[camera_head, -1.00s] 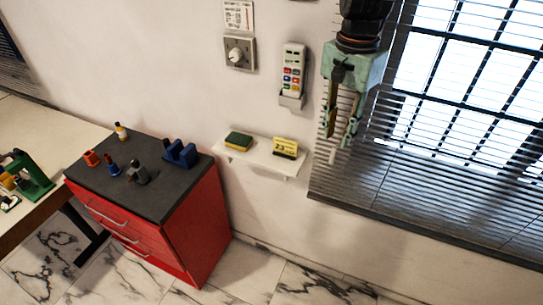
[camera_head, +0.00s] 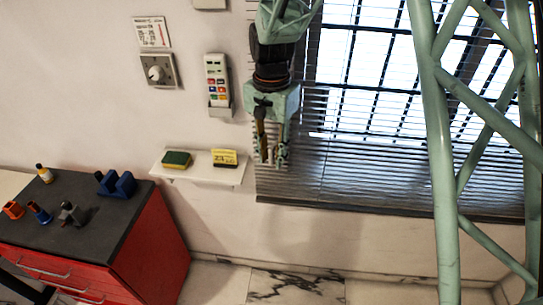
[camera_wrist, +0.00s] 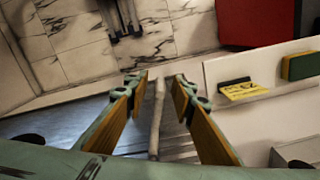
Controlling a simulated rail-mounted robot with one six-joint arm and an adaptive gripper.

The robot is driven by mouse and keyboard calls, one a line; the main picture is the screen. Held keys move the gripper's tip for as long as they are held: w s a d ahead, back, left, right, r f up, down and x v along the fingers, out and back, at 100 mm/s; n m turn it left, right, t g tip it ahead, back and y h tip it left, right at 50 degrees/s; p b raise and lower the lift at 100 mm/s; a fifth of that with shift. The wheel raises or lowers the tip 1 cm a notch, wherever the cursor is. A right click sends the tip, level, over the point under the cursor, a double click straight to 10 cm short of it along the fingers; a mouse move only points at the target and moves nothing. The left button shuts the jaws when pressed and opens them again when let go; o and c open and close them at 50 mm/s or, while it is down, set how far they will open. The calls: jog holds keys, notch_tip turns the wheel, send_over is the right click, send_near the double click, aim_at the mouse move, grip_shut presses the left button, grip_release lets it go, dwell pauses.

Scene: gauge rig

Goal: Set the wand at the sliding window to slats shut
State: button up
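The sliding window (camera_head: 375,60) has a grey slatted blind (camera_head: 350,180) in front of it. Light and the window bars show between the upper slats, so those stand open. The wand (camera_wrist: 157,112) is a thin pale rod in the wrist view, running lengthwise between my fingers. My gripper (camera_head: 272,158) points down at the blind's left edge, and it also shows in the wrist view (camera_wrist: 162,84). Its two fingers are apart, with a gap visible on each side of the wand. I cannot make out the wand clearly in the head view.
A wall shelf (camera_head: 200,180) with a sponge (camera_head: 177,160) and a yellow sign (camera_head: 224,158) is just left of my gripper. A remote in its holder (camera_head: 218,85) and a dial (camera_head: 156,72) are on the wall. A red cabinet (camera_head: 155,250) stands lower left.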

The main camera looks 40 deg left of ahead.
jog(key=shift+c, duration=0.5)
grip_shut()
jog(key=shift+d, duration=0.15)
jog(key=shift+w+d+n+b, duration=0.25)
jog(key=shift+w+d+n, duration=0.45)
jog(key=shift+n, duration=1.45)
jog(key=shift+w+d+n+b, duration=0.25)
jog(key=shift+w+d+n, duration=0.4)
jog(key=shift+n, duration=1.45)
jog(key=shift+w+d+n+b, duration=0.25)
jog(key=shift+w+d+n, duration=0.45)
jog(key=shift+n, duration=1.45)
jog(key=shift+s+d, duration=0.1)
jog(key=shift+d, duration=0.1)
